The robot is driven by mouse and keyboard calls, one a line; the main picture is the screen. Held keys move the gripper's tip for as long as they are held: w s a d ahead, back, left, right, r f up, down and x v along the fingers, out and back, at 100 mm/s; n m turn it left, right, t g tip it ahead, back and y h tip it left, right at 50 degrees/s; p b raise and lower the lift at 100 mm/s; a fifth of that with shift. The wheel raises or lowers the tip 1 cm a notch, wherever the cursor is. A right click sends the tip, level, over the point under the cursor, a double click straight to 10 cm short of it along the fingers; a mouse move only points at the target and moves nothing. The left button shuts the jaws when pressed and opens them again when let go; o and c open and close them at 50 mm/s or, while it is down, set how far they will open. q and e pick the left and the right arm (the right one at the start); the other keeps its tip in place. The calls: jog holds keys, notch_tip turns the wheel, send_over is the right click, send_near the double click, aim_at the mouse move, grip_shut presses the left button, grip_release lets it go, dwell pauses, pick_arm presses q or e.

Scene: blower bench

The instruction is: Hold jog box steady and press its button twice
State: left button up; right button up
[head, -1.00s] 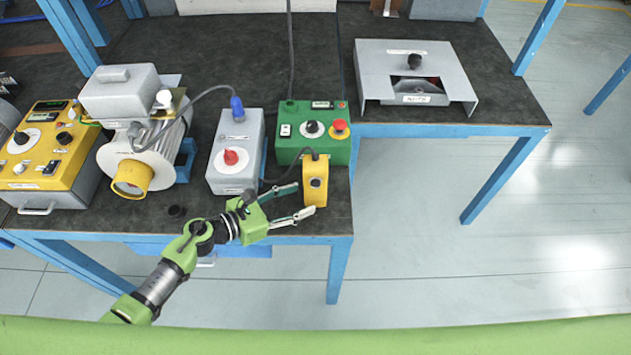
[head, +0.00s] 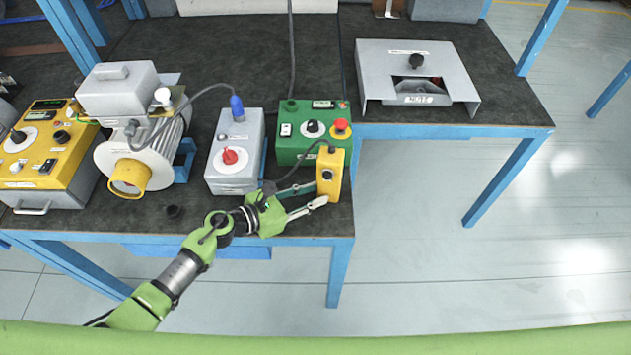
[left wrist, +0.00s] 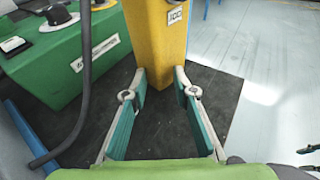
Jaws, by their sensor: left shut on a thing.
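The yellow jog box (head: 330,191) stands upright near the front right corner of the dark bench top, just in front of the green control box (head: 290,150). A dark round button (head: 328,174) shows on its face, and a black cable runs from its top. My left gripper (head: 319,194) reaches in from the left and is shut on the lower part of the jog box. In the left wrist view, my two fingers (left wrist: 160,76) press on either side of the yellow box (left wrist: 157,38); its button is not visible there.
A grey box with a red knob (head: 230,157) stands left of the green box, with a blower (head: 147,160) beyond it. A yellow console (head: 45,150) is at far left. A grey metal housing (head: 450,75) sits on the right bench. Floor is open at right.

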pick_arm(q)
grip_shut()
jog(key=shift+c, duration=1.9)
grip_release()
jog(key=o, duration=1.6)
